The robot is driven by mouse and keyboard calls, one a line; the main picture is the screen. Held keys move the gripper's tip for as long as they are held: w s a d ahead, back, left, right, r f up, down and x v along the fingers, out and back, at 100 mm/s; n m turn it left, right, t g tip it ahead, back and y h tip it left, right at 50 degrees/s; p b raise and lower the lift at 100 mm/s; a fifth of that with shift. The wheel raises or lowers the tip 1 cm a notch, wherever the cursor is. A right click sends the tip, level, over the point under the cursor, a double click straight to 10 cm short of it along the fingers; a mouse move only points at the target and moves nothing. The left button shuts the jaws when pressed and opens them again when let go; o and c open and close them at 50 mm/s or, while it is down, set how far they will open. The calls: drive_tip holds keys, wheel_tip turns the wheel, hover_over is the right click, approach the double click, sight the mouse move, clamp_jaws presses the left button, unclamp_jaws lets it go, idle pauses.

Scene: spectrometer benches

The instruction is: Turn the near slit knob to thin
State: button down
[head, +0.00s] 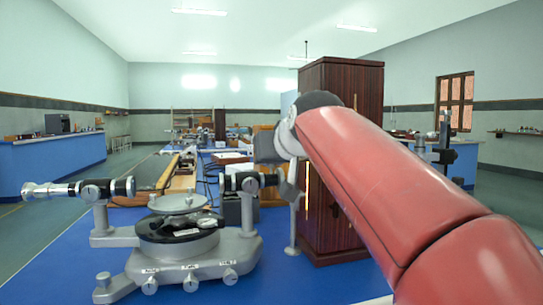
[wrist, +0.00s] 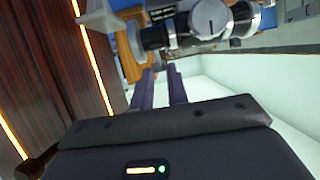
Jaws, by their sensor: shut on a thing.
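The spectrometer (head: 180,232) stands on the blue bench, with a black and silver tube (head: 247,181) on its right side. In the wrist view this tube (wrist: 210,18) crosses the top of the picture. I cannot read the knob's setting. In the head view, the gripper body (head: 267,147) is just above the tube's right end.
A tall dark wooden cabinet (head: 330,215) stands close on the right, behind my red arm. A slim grey stand (head: 293,232) is between the tube and the cabinet.

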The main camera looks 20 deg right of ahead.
drive_tip(key=shift+d+n+g+y+p, duration=0.15)
drive_tip(key=shift+n+y, duration=0.4)
drive_tip(key=shift+y, duration=0.15)
drive_tip(key=shift+d+n+g+y+p, duration=0.1)
drive_tip(key=shift+n+g+y+p, duration=0.05)
drive_tip(key=shift+n+y, duration=0.5)
drive_tip(key=shift+f, duration=0.1)
drive_tip(key=c, duration=1.4)
unclamp_jaws()
drive_tip(key=shift+o, duration=0.2)
drive_tip(key=v, duration=0.7)
drive_tip(key=shift+s+d, duration=0.2)
drive_tip(key=shift+s, duration=0.1)
